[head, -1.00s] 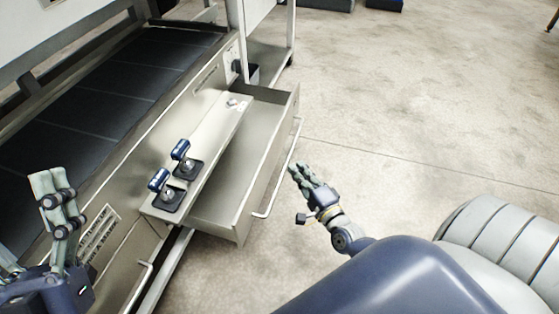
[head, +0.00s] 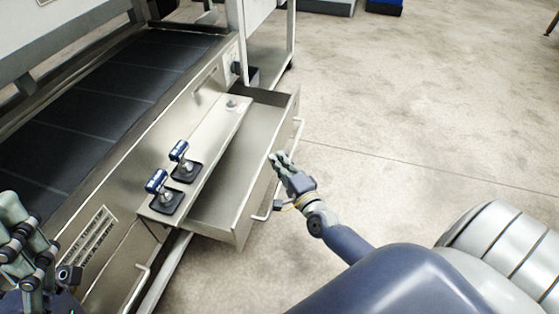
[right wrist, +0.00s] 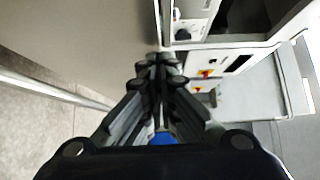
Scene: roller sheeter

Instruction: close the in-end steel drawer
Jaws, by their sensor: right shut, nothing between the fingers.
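The steel drawer (head: 228,172) stands pulled out of the machine's front in the head view, empty inside as far as I see. Its bar handle (head: 298,130) runs along its front face, partly hidden behind my right gripper. My right gripper (head: 279,158) is shut and empty, its fingertips at the drawer's front face near the top edge; I cannot tell if they touch. In the right wrist view the shut fingers (right wrist: 158,62) point ahead beside a bare metal face and the handle bar (right wrist: 55,88). My left gripper (head: 22,235) is at the lower left, its fingers apart.
A ledge (head: 215,135) with two blue-handled levers (head: 160,185) overhangs the drawer's inner side. The dark conveyor belt (head: 100,95) lies behind. A second handle (head: 140,285) is on the panel at lower left. The concrete floor (head: 420,130) on the right is clear.

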